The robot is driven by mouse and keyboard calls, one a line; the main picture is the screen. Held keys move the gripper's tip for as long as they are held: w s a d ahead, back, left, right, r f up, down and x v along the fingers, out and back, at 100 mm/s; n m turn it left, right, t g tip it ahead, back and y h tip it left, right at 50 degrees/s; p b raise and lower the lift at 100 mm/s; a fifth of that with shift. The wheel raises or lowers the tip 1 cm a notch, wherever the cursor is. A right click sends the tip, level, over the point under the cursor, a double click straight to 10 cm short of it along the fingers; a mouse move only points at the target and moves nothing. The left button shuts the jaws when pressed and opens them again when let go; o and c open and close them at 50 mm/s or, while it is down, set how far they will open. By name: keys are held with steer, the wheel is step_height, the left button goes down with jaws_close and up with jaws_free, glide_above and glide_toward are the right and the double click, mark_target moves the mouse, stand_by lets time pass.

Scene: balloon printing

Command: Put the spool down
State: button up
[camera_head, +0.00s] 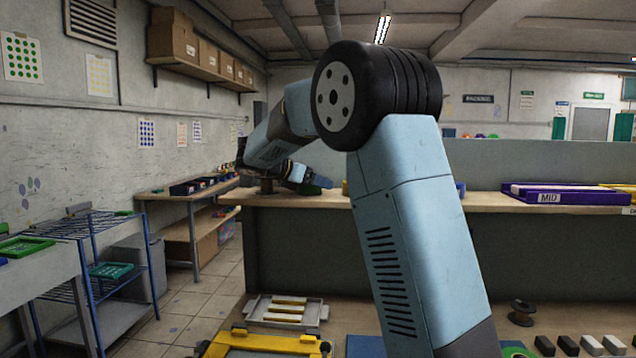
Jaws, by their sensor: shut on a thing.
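My arm reaches away to the left, and its far end is small and partly hidden behind its own links. My gripper (268,176) is low over the left end of the long counter (330,198). It is shut on a dark brown spool (266,186). The spool is at the counter top, but I cannot tell whether it touches the surface. The finger details are too small to see. Another dark spool (521,312) with a brown core stands upright on the near surface at the lower right.
A purple tray (590,198) marked MID lies on the counter's right. Dark blocks and a white block (614,344) stand at the lower right. A grey tray (285,312) with yellow bars and a yellow frame (262,345) lie at front. Blue racks stand left.

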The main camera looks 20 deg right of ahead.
steer(key=o, duration=1)
steer(key=shift+a, duration=0.1)
steer(key=v, duration=1.2)
steer(key=s+d+f+m+g+y, duration=0.1)
steer(key=s+d+f+m+y, duration=0.25)
steer(key=s, duration=0.55)
steer(key=s+d+f+m+g+y, duration=0.1)
steer(key=s+d+m+y, duration=0.1)
steer(key=s+d+m, duration=0.45)
steer(key=s+f+m+t+y, duration=0.1)
steer(key=s+f+m+y, duration=0.1)
steer(key=s, duration=0.6)
steer(key=s+f+m+y, duration=0.2)
steer(key=s+f+m, duration=0.3)
steer(key=s+m, duration=0.1)
steer(key=s+f+m+t+y, duration=0.1)
steer(key=s+f+m+y, duration=0.2)
steer(key=s, duration=0.6)
steer(key=shift+s+f+m+t, duration=0.35)
steer(key=shift+f+m, duration=0.25)
steer(key=shift+m, duration=0.2)
